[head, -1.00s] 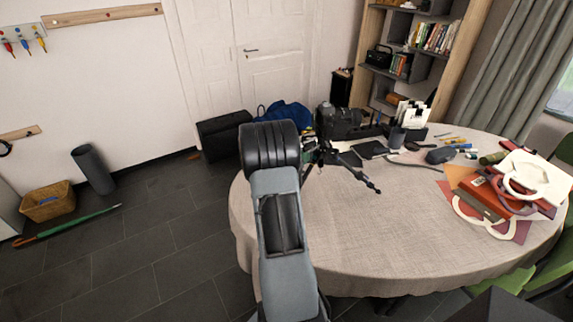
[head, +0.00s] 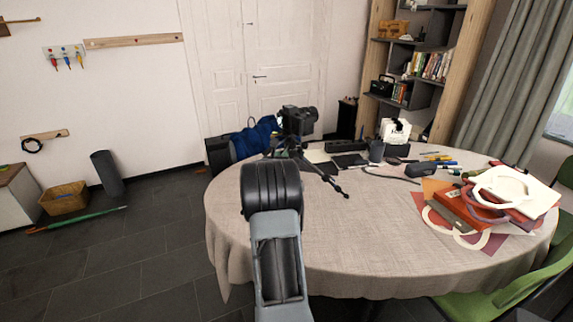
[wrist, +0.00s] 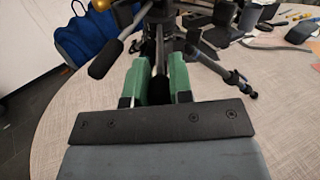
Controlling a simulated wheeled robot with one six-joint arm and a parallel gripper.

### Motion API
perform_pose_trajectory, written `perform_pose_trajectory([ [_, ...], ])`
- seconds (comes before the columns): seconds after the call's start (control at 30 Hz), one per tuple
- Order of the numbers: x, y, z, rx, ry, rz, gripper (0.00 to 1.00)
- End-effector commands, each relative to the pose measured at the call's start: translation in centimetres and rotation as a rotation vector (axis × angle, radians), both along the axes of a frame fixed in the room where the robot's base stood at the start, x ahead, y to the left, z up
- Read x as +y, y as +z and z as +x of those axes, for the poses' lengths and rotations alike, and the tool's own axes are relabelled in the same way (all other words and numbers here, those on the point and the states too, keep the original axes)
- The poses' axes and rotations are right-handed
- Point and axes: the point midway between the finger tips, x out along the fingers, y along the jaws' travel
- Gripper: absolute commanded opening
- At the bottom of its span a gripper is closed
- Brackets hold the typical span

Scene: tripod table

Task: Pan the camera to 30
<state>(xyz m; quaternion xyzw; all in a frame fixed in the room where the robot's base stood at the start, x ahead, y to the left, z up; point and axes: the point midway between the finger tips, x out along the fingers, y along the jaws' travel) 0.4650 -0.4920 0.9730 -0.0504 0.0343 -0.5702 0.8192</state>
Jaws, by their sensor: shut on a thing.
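The black camera (head: 299,121) sits upright on a small black tripod (head: 290,150) at the table's far left part, partly behind my arm. In the wrist view, the tripod's legs and head show at the top (wrist: 185,22), with the camera body mostly out of frame. My gripper (wrist: 160,72) has green fingers on either side of a dark rod-like handle (wrist: 160,60) of the tripod head and is shut on it. In the head view my arm hides the gripper.
The round table (head: 330,230) has a beige cloth. A pile of folders and bags (head: 490,200) lies on its right. Small items and a dark cup (head: 376,150) stand along the back. A blue bag (head: 250,140) is behind the table. The front cloth is clear.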

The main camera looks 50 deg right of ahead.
Motion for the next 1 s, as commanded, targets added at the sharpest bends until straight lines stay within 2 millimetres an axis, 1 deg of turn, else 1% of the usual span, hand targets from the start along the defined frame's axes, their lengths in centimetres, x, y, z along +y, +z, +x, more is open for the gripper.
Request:
perform_pose_trajectory([
  [0.2,0.5,0.1,0.9,-0.002,0.019,-0.002,0.0],
  [0.47,1.0,0.1,1.4,-0.002,0.031,-0.002,0.0],
  [0.5,1.0,0.1,1.4,-0.002,0.031,-0.002,0.24],
  [0.7,1.0,0.1,1.4,0.0,0.031,-0.001,0.44],
  [0.73,1.0,0.0,1.4,0.0,0.031,-0.001,0.46],
  [1.0,1.0,0.0,1.2,0.0,0.028,-0.001,0.46],
])
